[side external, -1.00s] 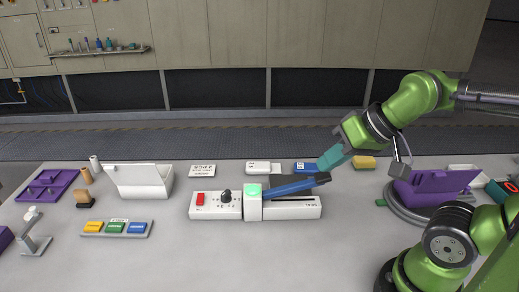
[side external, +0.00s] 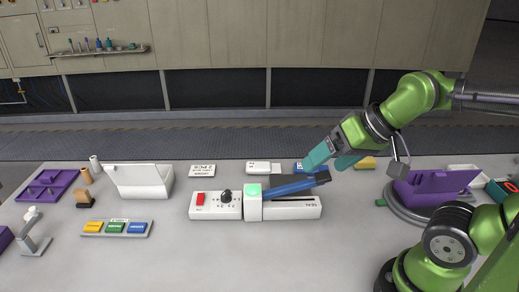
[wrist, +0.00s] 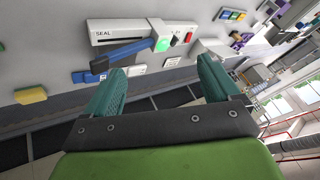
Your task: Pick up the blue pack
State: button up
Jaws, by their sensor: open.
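A blue pack (side external: 298,167) lies at the back of the table behind the sealer, partly hidden by my gripper in the side view. In the wrist view the blue pack (wrist: 79,77) is left of my left finger, below the sealer's blue arm. Another blue piece (side external: 137,228) sits in a small tray at the front left, beside green and yellow ones. My gripper (side external: 332,162) is open and tilted above the back of the table, near the right end of the blue arm. In the wrist view nothing shows between its fingers (wrist: 160,70).
The white sealer (side external: 220,207) with its raised blue arm (side external: 292,187) stands mid-table. A yellow pack (side external: 367,163) lies right of the blue one, white labelled pieces (side external: 203,170) to the left. A purple fixture (side external: 435,187) is at the right. The front middle is clear.

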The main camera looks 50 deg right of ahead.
jog(key=w+d+f+n+g+h, duration=0.15)
jog(key=w+d+n, duration=0.25)
jog(key=w+d, duration=0.4)
jog(key=w+d+f+n+g, duration=0.35)
jog(key=w+d, duration=0.25)
jog(key=d, duration=0.3)
jog(key=w+d+f+n+g, duration=0.2)
jog(key=w+d+n, duration=0.2)
jog(key=w+d, duration=0.4)
jog(key=shift+n, duration=0.25)
jog(key=f, duration=0.7)
jog(key=s+f, duration=0.1)
jog(key=f, duration=0.3)
jog(key=shift+s+d+f, duration=0.1)
jog(key=shift+d+f, duration=0.05)
jog(key=shift+d, duration=0.05)
jog(key=shift+s+a+f, duration=0.1)
jog(key=shift+s+f, duration=0.05)
jog(key=shift+f, duration=1.25)
jog(key=shift+s+a+f, duration=0.1)
jog(key=shift+f, duration=1.25)
